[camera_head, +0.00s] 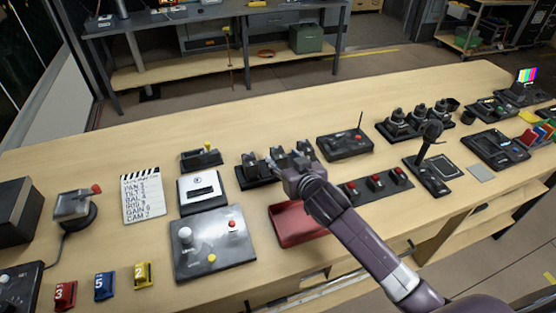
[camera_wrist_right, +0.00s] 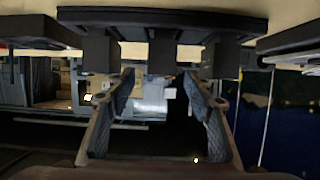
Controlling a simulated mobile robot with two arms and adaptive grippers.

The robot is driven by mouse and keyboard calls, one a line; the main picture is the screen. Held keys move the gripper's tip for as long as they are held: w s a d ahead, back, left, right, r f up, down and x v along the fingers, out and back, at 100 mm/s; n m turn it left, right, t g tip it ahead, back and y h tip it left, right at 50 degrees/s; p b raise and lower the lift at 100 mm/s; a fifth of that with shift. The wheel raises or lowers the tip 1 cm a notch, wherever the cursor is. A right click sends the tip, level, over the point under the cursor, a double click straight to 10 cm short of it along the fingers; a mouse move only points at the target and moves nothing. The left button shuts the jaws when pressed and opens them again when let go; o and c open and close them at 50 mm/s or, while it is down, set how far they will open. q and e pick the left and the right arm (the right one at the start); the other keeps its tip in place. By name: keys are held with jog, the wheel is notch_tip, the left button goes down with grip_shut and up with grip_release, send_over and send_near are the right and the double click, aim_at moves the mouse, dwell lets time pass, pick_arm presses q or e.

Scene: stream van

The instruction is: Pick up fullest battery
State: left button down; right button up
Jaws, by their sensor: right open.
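A black charger base (camera_wrist_right: 160,20) appears upside down at the top of the wrist view, with three dark block-shaped batteries on it: a left one (camera_wrist_right: 98,50), a middle one (camera_wrist_right: 163,50) and a right one (camera_wrist_right: 225,57). In the head view the rack (camera_head: 257,181) stands mid-table, partly hidden by my right gripper (camera_head: 281,162). My right gripper is open, and its fingers (camera_wrist_right: 158,76) point at the middle battery, one to each side. I see no clear gap or contact. No charge marks are readable. My left gripper is not in view.
A red tray (camera_head: 290,236) lies below my right arm. A panel with red buttons (camera_head: 376,184) and a black radio box (camera_head: 345,144) stand to the right. A white-topped device (camera_head: 202,193) and a joystick panel (camera_head: 213,250) stand left. The table's back strip is clear.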

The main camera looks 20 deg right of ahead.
aim_at(278, 155)
jog(key=shift+w+f, duration=0.25)
jog(key=shift+w, duration=0.15)
jog(key=p+x, duration=0.1)
jog(key=x, duration=0.2)
jog(key=shift+s+a+f, duration=0.1)
jog(key=shift+s+f, duration=0.05)
jog(key=shift+f, duration=0.05)
jog(key=shift+w+f, duration=0.2)
jog(key=shift+w, duration=0.15)
jog(key=shift+w+f, duration=0.15)
jog(key=shift+w, duration=0.1)
jog(key=shift+c, duration=0.8)
jog(key=c, duration=1)
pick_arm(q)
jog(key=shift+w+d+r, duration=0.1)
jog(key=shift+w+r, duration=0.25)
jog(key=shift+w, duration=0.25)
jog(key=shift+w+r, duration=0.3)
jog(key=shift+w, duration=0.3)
pick_arm(e)
grip_shut()
